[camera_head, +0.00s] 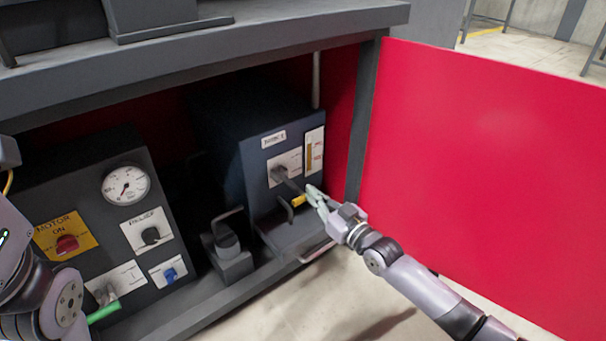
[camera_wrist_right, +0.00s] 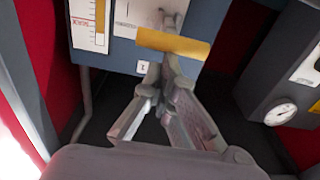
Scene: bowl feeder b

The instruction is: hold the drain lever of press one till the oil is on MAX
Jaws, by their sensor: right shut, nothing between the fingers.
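Press one is taken to be the dark blue box (camera_head: 224,139) under the bench; its small label is too blurred to read surely. Its white oil gauge (camera_head: 314,150) has a yellow column reaching high up, with red marks beside it; I cannot read which is MAX. The gauge also shows in the right wrist view (camera_wrist_right: 84,28). The yellow-handled lever (camera_head: 299,201) sticks out low on the front. My right gripper (camera_head: 312,192) is shut and empty, right by the yellow handle (camera_wrist_right: 172,42); contact is unclear.
A grey lever (camera_head: 287,178) sits above the yellow one. A red door (camera_head: 480,150) stands open at the right. The bench top (camera_head: 240,50) overhangs.

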